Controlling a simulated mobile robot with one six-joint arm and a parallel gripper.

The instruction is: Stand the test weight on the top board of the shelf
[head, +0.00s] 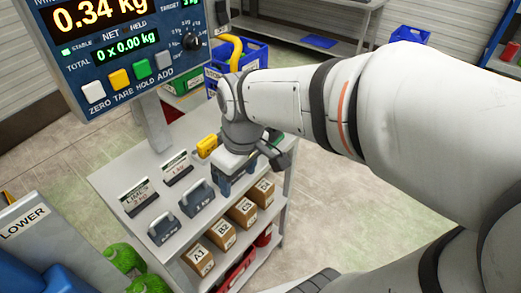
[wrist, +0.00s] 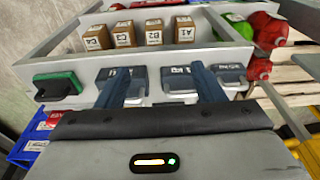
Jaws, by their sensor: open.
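Several grey handled weights stand in a row on the top board (head: 128,204) of the shelf: one at the front left (head: 167,229), one beside it (head: 200,196), and another partly hidden under my gripper (head: 240,172). In the wrist view, grey weights show at the right (wrist: 231,76) and between and behind the fingers (wrist: 178,79). A green block with a black handle (wrist: 58,86) stands at the left end. I cannot tell which is the test weight. My gripper (wrist: 160,76) is open above the row, its fingers apart, with no weight clearly held.
Small cartons (head: 199,258) stand on the board below. Label cards (head: 137,196) and a yellow item (head: 208,146) are at the back of the top board. A scale display (head: 120,45) reads 0.34 kg. A blue crate (head: 245,54) stands beyond the shelf.

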